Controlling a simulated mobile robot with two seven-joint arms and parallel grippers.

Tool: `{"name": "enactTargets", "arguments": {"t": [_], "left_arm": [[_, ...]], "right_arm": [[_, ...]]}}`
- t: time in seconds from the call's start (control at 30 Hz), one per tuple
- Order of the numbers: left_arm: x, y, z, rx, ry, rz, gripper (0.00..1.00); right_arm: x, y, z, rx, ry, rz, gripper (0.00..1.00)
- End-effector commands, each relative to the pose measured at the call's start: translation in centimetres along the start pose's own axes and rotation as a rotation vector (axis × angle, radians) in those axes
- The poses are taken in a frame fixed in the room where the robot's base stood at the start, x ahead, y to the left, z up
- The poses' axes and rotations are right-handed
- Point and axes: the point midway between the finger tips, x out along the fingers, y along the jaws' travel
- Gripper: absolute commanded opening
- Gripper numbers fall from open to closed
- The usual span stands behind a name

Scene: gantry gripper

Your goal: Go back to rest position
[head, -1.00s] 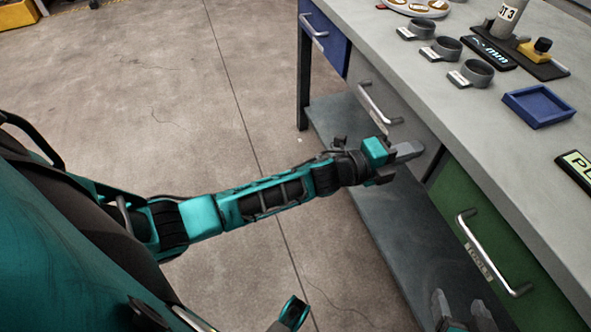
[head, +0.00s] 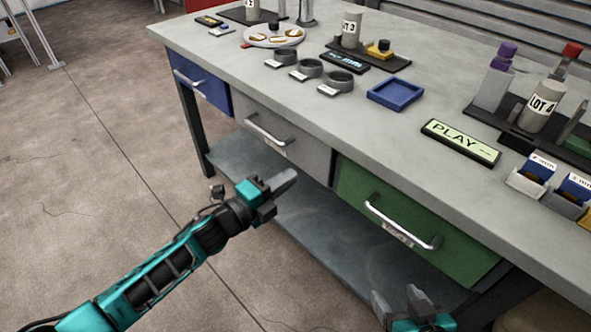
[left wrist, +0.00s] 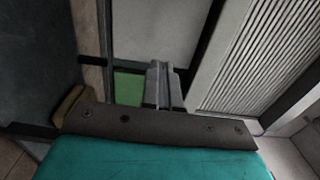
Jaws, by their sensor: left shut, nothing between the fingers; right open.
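My left gripper (head: 284,182) is shut and empty. It is held out in front of the workbench, below the grey drawer's handle and above the lower shelf. In the left wrist view its two fingers (left wrist: 163,85) lie together with nothing between them. My right gripper (head: 398,300) shows at the bottom edge of the head view, with its fingers spread apart and nothing between them. It is in front of the bench, below the green drawer.
The workbench (head: 240,75) has a blue drawer (head: 205,87), a grey drawer (head: 285,146) and a green drawer (head: 410,222), all closed. A lower shelf (head: 310,225) runs under them.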

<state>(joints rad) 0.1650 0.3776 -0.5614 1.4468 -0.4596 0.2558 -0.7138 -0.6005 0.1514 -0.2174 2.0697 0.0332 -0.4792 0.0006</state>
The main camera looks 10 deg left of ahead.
Motion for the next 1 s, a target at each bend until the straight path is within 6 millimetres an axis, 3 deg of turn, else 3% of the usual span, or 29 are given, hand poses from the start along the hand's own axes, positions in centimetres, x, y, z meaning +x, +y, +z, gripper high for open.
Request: {"name": "enactTargets", "arguments": {"t": [0.1, 0.3, 0.67, 0.77, 1.0], "left_arm": [[-2.8, -0.2, 0.0, 0.001, 0.000, 0.001, 0.00], [-5.8, -0.1, 0.0, 0.001, 0.000, -0.001, 0.00], [-7.2, 0.1, -0.3, -0.066, -0.028, 0.003, 0.00], [-8.2, 0.7, -1.1, -0.285, -0.123, 0.023, 0.00], [-13.7, 3.9, -3.9, -1.101, -0.490, 0.100, 0.00]], "right_arm": [[-0.4, 0.1, -0.6, -0.004, 0.000, 0.001, 0.66], [-0.6, 0.2, -1.0, -0.006, 0.004, 0.003, 0.66], [-0.4, 0.3, -1.5, -0.007, 0.013, 0.004, 0.66], [-0.4, 0.3, -1.5, -0.006, 0.013, 0.004, 0.66], [-0.4, 0.2, -1.5, 0.000, 0.013, 0.004, 0.66]]}}
